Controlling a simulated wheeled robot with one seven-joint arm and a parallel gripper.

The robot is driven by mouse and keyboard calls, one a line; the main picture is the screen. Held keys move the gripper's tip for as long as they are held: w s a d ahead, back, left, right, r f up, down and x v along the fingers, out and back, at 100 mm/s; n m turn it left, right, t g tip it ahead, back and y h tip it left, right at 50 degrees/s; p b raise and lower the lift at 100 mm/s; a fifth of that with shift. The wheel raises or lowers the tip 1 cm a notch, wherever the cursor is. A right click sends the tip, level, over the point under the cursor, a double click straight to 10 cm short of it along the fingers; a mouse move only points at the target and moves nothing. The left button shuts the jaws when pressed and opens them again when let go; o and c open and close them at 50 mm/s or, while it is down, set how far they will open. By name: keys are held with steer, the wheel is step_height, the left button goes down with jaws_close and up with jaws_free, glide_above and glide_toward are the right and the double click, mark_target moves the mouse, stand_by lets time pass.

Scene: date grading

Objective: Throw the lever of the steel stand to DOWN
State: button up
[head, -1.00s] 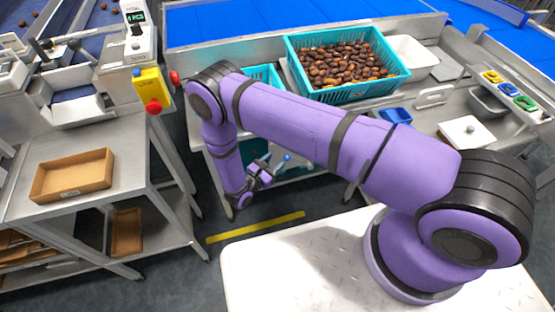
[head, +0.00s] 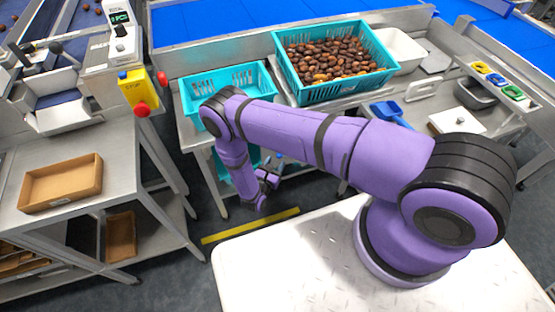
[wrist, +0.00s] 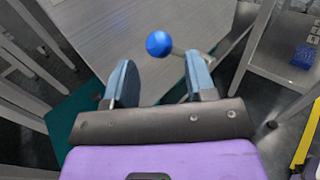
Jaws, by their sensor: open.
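A lever with a round blue knob (wrist: 159,44) on a thin metal rod shows in the wrist view. The knob is ahead of my gripper (wrist: 161,82), seen in the gap between the fingertips and not visibly touched. The rod runs to the right and passes behind the right finger. My gripper is open and empty; in the head view, it (head: 268,182) hangs low in front of the steel bench. A small blue spot near it there may be the knob. The lever's mount is hidden, so I cannot tell its setting.
A teal crate of dates (head: 280,52) and an emptier teal crate (head: 190,103) stand on the steel bench. Yellow tape (head: 250,226) marks the floor.

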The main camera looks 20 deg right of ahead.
steer(key=shift+x, duration=1.3)
steer(key=shift+c, duration=0.2)
jaws_close()
